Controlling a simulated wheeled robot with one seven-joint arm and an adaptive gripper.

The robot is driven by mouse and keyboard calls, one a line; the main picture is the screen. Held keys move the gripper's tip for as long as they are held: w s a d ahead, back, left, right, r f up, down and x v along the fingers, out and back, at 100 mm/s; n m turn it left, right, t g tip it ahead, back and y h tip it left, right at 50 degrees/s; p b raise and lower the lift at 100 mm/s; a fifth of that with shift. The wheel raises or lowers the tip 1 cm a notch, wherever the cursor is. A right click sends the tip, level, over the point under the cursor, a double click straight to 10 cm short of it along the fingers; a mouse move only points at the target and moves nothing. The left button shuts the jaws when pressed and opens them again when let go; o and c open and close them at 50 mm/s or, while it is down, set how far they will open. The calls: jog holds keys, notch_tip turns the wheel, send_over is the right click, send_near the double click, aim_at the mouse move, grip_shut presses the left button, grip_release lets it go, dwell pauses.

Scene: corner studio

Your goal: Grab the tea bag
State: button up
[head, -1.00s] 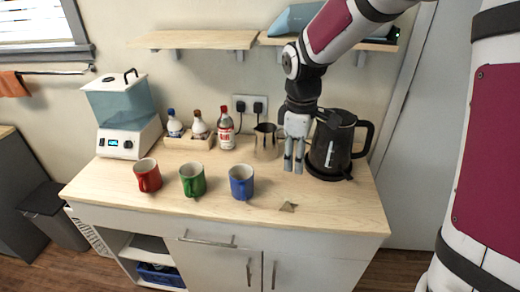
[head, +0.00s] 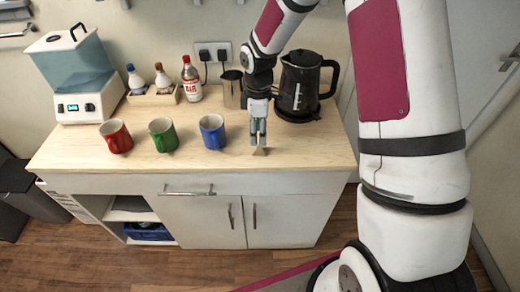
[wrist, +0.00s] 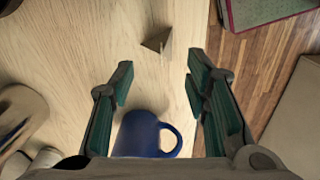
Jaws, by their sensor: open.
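The tea bag (head: 260,152) is a small tan pyramid on the wooden counter near its front edge. In the wrist view the tea bag (wrist: 156,40) lies beyond my fingertips, roughly in line with the gap between them. My gripper (head: 258,142) points down just above and behind the tea bag in the head view, partly covering it. In the wrist view my gripper (wrist: 159,70) is open, its green fingers wide apart with nothing between the tips.
A blue mug (head: 212,133) stands just left of my gripper, with green (head: 163,135) and red (head: 116,137) mugs further left. A black kettle (head: 298,85) and a metal pitcher (head: 232,90) stand behind. The counter's front edge (head: 200,172) is close to the tea bag.

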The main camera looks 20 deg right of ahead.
jog(key=f, duration=0.5)
jog(key=shift+d+p, duration=0.2)
jog(key=shift+p, duration=0.2)
jog(key=c, duration=0.8)
